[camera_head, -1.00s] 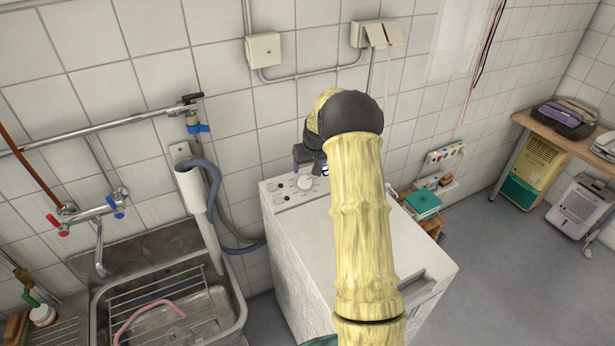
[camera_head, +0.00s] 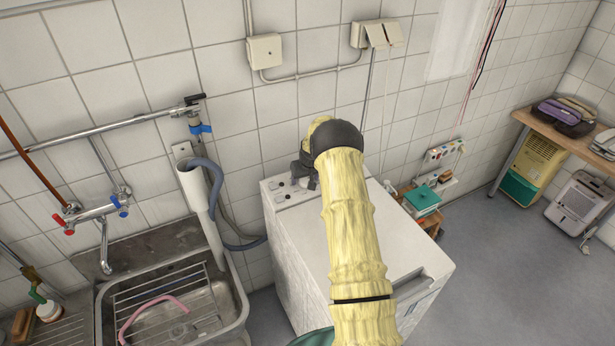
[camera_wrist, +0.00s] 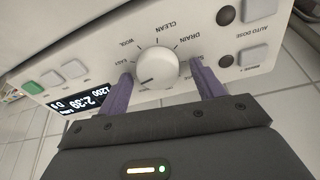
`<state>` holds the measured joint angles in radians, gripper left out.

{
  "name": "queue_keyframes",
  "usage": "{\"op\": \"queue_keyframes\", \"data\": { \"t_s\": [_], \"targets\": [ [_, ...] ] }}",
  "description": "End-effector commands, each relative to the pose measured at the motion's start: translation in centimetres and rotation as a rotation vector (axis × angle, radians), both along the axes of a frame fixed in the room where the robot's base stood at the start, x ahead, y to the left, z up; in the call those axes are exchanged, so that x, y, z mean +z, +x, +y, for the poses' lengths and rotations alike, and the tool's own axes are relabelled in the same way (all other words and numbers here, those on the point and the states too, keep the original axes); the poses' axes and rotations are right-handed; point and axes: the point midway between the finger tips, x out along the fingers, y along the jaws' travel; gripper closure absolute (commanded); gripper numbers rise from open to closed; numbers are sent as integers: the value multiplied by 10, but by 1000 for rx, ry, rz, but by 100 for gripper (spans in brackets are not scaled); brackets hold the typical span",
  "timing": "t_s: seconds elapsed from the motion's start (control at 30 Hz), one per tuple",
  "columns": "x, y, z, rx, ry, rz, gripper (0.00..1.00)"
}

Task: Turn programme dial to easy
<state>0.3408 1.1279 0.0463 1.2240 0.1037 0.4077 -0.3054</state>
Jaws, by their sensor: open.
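The programme dial (camera_wrist: 157,67) is a round white knob on the washing machine's control panel (camera_wrist: 95,68). Labels around it read EASY, WOOL, CLEAN, DRAIN and others partly hidden. A small dark mark on the knob's face sits toward its lower left in the wrist view. My gripper (camera_wrist: 161,72) is open, with one purple finger on each side of the dial; I cannot tell whether they touch it. A lit display (camera_wrist: 88,102) reads 2:39 and 1200. In the head view my gripper (camera_head: 304,172) is over the panel of the white washing machine (camera_head: 310,245), largely hiding the dial.
Several buttons, one green (camera_wrist: 33,87), flank the display and dial. A steel sink (camera_head: 175,305) with a rack and pink hose stands left of the machine. A grey drain hose (camera_head: 213,185) hangs between them. A teal box (camera_head: 422,199) stands to the right.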

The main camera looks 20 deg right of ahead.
Motion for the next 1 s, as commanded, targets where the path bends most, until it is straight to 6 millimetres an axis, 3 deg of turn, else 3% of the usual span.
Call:
{"op": "queue_keyframes", "data": {
  "t_s": [0.07,0.3,0.33,0.37,1.0],
  "targets": [
    [0,0,-1,-1,0,0,33],
    [1,1,2,3,-1,0,76],
    [1,1,2,3,-1,-1,76],
    [0,-1,-12,-5,0,-1,77],
    [2,-1,-5,-18,1,-3,77]
  ]
}}
